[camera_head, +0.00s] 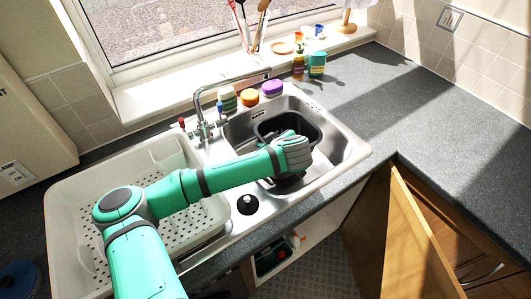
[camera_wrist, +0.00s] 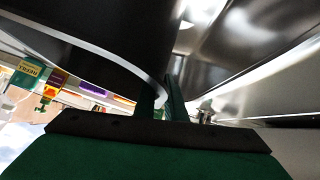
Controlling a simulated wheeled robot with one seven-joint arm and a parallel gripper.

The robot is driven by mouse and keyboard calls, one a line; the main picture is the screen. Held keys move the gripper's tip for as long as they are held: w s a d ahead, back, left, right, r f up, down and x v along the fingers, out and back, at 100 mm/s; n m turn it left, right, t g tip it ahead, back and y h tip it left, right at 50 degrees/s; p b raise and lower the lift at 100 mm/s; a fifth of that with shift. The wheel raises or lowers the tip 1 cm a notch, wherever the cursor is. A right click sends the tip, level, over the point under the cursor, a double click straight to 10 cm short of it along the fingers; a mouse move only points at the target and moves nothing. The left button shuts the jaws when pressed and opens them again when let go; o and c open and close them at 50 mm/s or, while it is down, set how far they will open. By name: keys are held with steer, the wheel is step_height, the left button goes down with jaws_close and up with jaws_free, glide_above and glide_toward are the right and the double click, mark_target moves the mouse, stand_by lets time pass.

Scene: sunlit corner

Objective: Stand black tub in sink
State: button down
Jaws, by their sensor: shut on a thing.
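The black tub (camera_head: 266,127) is in the right-hand bowl of the steel sink (camera_head: 340,147) in the head view, its open top facing up. My gripper (camera_head: 291,157) reaches over its near side and is shut on it. My wrist hides the fingertips and part of the tub there. In the wrist view, the tub's dark wall and pale edge (camera_wrist: 100,50) fill the upper left, against my green fingers (camera_wrist: 167,98). Whether the tub's base touches the sink floor cannot be told.
A white drainer rack (camera_head: 85,215) stands left of the sink. The tap (camera_head: 203,125) stands behind it. Bottles and tubs (camera_head: 250,97) line the back edge. An open cupboard door (camera_head: 415,235) is at front right. The right worktop (camera_head: 450,130) is clear.

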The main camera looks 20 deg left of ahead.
steer(key=shift+f, duration=2)
steer(key=c, duration=1.8)
jaws_free()
steer(key=shift+c, duration=0.2)
steer(key=shift+v, duration=3.8)
steer(key=shift+a, duration=0.1)
